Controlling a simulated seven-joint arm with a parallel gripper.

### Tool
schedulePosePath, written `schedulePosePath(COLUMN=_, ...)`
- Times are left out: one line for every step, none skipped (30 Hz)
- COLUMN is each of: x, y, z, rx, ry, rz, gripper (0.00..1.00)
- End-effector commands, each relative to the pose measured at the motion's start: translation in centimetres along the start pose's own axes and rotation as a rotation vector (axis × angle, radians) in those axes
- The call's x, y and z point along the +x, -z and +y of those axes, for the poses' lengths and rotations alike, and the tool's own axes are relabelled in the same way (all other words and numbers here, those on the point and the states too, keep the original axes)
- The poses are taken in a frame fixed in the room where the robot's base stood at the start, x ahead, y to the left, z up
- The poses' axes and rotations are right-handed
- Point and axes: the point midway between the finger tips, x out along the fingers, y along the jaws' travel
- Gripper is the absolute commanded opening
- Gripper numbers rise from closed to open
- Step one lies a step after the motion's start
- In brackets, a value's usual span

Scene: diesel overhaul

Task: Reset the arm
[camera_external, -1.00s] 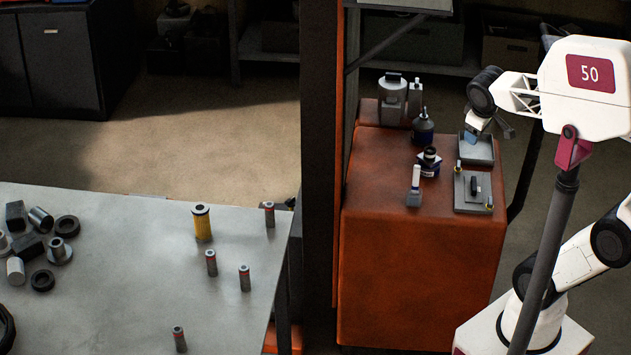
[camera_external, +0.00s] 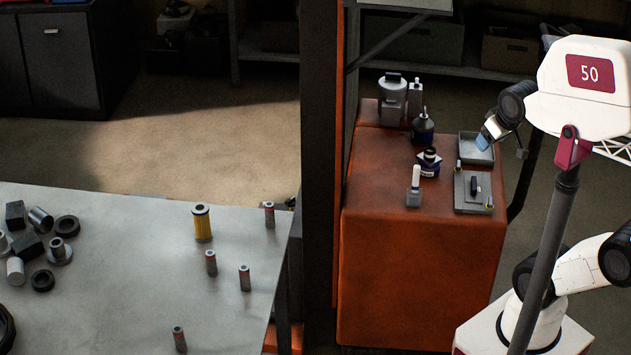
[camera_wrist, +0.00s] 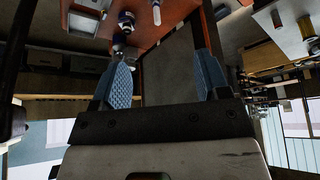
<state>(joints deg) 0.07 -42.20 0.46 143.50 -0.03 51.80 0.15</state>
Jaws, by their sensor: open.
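My gripper (camera_external: 487,137) is beside the grey tray (camera_external: 478,149) at the right end of the orange cabinet top, in the external view. In the wrist view my gripper (camera_wrist: 164,82) shows two blue ribbed fingers spread wide apart. Nothing is between them, so it is open and empty.
The orange cabinet (camera_external: 420,270) holds a blue-black bottle (camera_external: 422,130), a dark-capped jar (camera_external: 429,163), a white-topped tool (camera_external: 414,187) and a grey fixture plate (camera_external: 473,192). A grey workbench (camera_external: 120,290) at left holds a yellow filter (camera_external: 202,223) and several cylinders. A dark post stands between.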

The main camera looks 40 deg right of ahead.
Motion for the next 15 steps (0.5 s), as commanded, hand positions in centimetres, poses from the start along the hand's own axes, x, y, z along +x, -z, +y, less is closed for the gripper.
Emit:
schedulePosePath(x=0.4, y=-0.1, z=0.0, rx=0.001, ry=-0.001, rz=-0.012, gripper=0.69)
schedulePosePath(x=0.8, y=-0.1, z=0.0, rx=0.001, ry=-0.001, rz=-0.021, gripper=0.69)
schedulePosePath(x=1.2, y=-0.2, z=0.1, rx=0.002, ry=-0.002, rz=-0.033, gripper=0.69)
schedulePosePath(x=1.5, y=-0.3, z=0.1, rx=0.002, ry=-0.002, rz=-0.041, gripper=0.69)
schedulePosePath(x=1.8, y=-0.4, z=0.1, rx=0.003, ry=-0.003, rz=-0.05, gripper=0.69)
schedulePosePath(x=2.3, y=-0.6, z=0.1, rx=0.004, ry=-0.003, rz=-0.064, gripper=0.69)
schedulePosePath(x=2.6, y=-0.7, z=0.1, rx=0.004, ry=-0.004, rz=-0.075, gripper=0.69)
schedulePosePath(x=3.0, y=-0.8, z=0.1, rx=0.005, ry=-0.004, rz=-0.085, gripper=0.69)
schedulePosePath(x=3.6, y=-0.9, z=0.1, rx=0.006, ry=-0.005, rz=-0.101, gripper=0.69)
schedulePosePath(x=4.0, y=-1.0, z=0.2, rx=0.007, ry=-0.006, rz=-0.112, gripper=0.69)
schedulePosePath(x=4.3, y=-1.2, z=0.2, rx=0.007, ry=-0.006, rz=-0.123, gripper=0.69)
schedulePosePath(x=4.9, y=-1.4, z=0.2, rx=0.008, ry=-0.007, rz=-0.139, gripper=0.69)
schedulePosePath(x=5.3, y=-1.5, z=0.2, rx=0.009, ry=-0.008, rz=-0.151, gripper=0.69)
schedulePosePath(x=5.6, y=-1.6, z=0.2, rx=0.01, ry=-0.008, rz=-0.161, gripper=0.69)
schedulePosePath(x=6.2, y=-1.9, z=0.3, rx=0.011, ry=-0.009, rz=-0.179, gripper=0.69)
